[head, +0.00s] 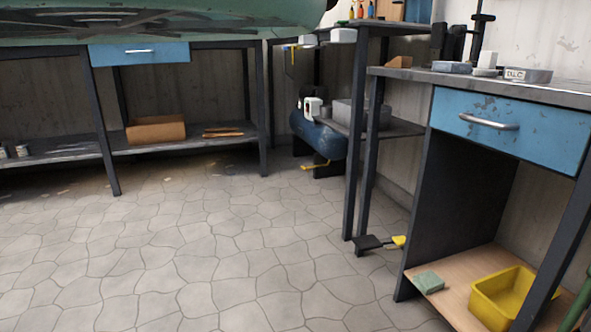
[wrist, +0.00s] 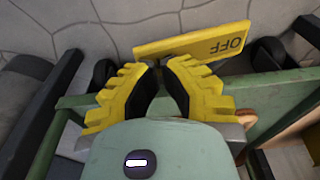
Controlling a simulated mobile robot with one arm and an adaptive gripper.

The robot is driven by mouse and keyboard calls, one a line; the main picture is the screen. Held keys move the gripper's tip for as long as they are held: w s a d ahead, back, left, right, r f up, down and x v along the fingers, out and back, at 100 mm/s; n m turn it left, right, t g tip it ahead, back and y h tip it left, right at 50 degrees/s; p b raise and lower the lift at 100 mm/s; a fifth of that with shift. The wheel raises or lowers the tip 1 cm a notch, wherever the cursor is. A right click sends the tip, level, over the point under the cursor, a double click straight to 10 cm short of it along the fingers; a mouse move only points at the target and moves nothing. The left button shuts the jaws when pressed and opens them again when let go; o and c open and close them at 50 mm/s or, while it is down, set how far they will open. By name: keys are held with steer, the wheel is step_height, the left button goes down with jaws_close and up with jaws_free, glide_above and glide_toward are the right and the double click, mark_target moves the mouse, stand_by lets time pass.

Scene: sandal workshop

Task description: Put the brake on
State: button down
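A yellow plate marked OFF (wrist: 190,42) shows in the wrist view, tilted, with its lettering upside down. It sits at the edge of a green frame (wrist: 272,92), between two black wheel-like parts, the left one (wrist: 104,72) and the right one (wrist: 268,53). My gripper (wrist: 161,64) has yellow ribbed fingers with dark pads. Its fingertips are together just below the plate in the picture. I see nothing held between them, and I cannot tell whether they touch the plate. My gripper does not show in the head view.
In the head view, a blue-drawer bench (head: 575,152) stands at right, with a yellow bin (head: 474,304) on its low shelf. The tiled floor (head: 190,255) is clear at centre and left.

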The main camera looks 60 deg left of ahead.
steer(key=shift+f+b, duration=0.8)
steer(key=shift+f, duration=1.15)
stand_by(0.7)
step_height(320, 180, up, 7)
steer(key=p, duration=0.7)
steer(key=shift+r+p, duration=0.1)
steer(key=shift+p, duration=0.2)
